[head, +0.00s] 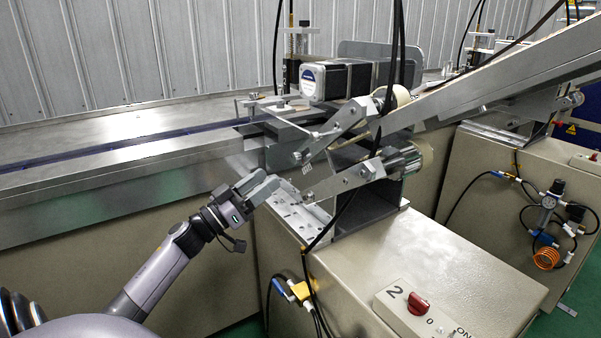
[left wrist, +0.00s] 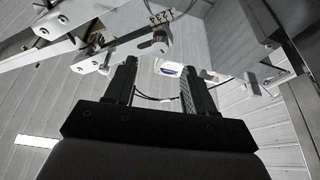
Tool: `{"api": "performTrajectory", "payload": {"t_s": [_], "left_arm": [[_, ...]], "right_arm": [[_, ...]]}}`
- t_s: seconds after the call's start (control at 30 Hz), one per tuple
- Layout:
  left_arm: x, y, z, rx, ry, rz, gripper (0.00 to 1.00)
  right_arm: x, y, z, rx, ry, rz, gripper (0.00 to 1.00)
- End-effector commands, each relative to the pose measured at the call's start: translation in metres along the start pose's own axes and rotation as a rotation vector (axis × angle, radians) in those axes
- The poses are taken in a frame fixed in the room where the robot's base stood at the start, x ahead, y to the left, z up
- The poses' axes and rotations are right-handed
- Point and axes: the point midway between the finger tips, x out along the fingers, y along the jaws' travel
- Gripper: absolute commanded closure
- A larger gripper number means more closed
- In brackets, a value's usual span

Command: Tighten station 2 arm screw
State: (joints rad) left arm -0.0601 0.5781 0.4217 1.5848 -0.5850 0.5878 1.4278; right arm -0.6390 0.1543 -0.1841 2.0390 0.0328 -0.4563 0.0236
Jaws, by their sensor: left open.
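Station 2 is the cream machine (head: 430,260) marked by a "2" on its control box. Its metal arms, an upper link (head: 345,120) and a lower link (head: 340,183), carry several round screws. A small screw end (head: 306,168) shows near the left end of the lower link. My left gripper (head: 270,184) is beside the station's slotted metal bracket, just left of the arm ends. In the left wrist view its two fingers (left wrist: 160,72) are spread with nothing between them. A metal arm with a round screw (left wrist: 160,47) shows beyond the fingertips. Which screw is the arm screw, I cannot tell.
A long conveyor table (head: 110,150) runs to the left. A motor (head: 335,80) sits above the arms, with black cables hanging nearby. The control box (head: 425,308) with a red knob is at the front.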

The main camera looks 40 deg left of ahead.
Motion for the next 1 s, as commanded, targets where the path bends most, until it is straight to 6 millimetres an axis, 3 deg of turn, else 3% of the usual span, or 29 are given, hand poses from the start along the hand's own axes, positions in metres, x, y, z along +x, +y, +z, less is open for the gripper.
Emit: {"api": "performTrajectory", "payload": {"t_s": [0.17,0.6,1.0], "left_arm": [[0.009,-0.002,-0.005,-0.007,0.007,0.009,0.46],[0.061,-0.001,-0.004,-0.007,0.006,0.007,0.46],[0.072,-0.001,-0.003,-0.007,0.004,0.007,0.46]], "right_arm": [[0.001,0.000,-0.001,-0.001,0.002,0.000,0.57],[0.000,0.001,-0.002,-0.001,0.003,0.001,0.57],[0.001,0.000,-0.002,0.006,0.004,0.003,0.57]]}}
